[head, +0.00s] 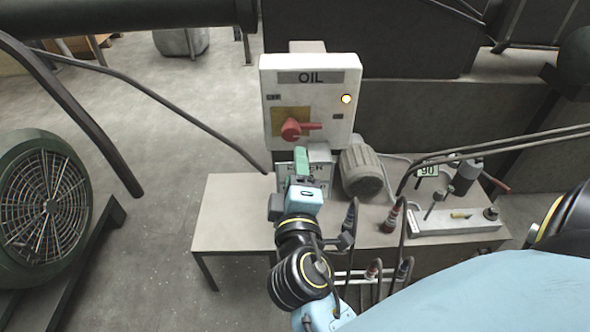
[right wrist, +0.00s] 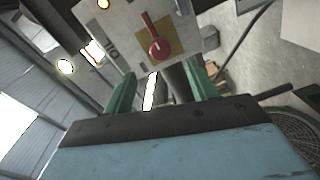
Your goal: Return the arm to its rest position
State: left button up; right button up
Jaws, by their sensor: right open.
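My right gripper (head: 302,163) is in front of the lower part of the white OIL switch box (head: 336,80). In the right wrist view its two green fingers (right wrist: 164,90) are spread apart with nothing between them. The red rotary switch (head: 292,129) sits on a yellow plate on the box, its handle pointing right in the head view. The switch also shows beyond the fingertips in the right wrist view (right wrist: 158,47), apart from them as far as I can tell. A lamp (head: 346,99) on the box glows pale. My left gripper is not in view.
A grey bench (head: 225,220) stands under the box. It carries a motor (head: 362,170), a gauge reading 90 (head: 427,170) and a fixture with cables (head: 440,221). A large green fan (head: 45,205) stands at the left. Open floor (head: 165,130) lies between fan and bench.

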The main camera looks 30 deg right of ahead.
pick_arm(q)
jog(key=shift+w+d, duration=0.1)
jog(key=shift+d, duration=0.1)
